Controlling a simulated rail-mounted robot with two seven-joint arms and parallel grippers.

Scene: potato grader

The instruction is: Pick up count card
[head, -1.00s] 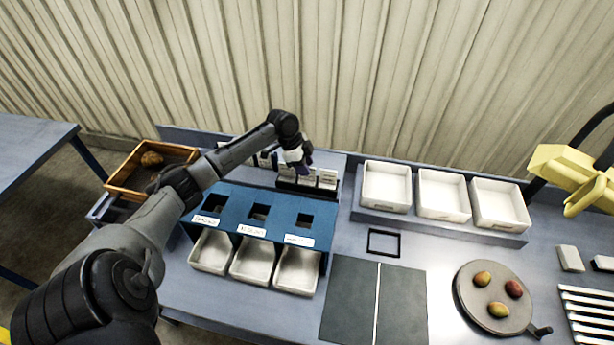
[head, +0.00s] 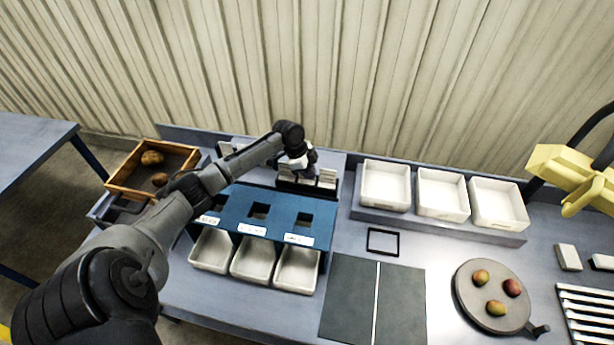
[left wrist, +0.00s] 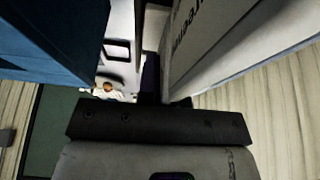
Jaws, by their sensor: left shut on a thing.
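White cards stand upright in a black rack (head: 307,188) behind the blue grader box, their lower parts showing below my left gripper. My left gripper (head: 303,172) is down at this rack and shut on a count card, with its fingertips largely hidden in the head view. In the left wrist view a large white card (left wrist: 222,35) with dark lettering stands close to the fingers. My right gripper is in neither view.
The blue grader box (head: 275,213) with white bins below stands in front of the rack. Three white trays (head: 442,212) stand to the right. A wooden crate (head: 120,187) with potatoes is at left.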

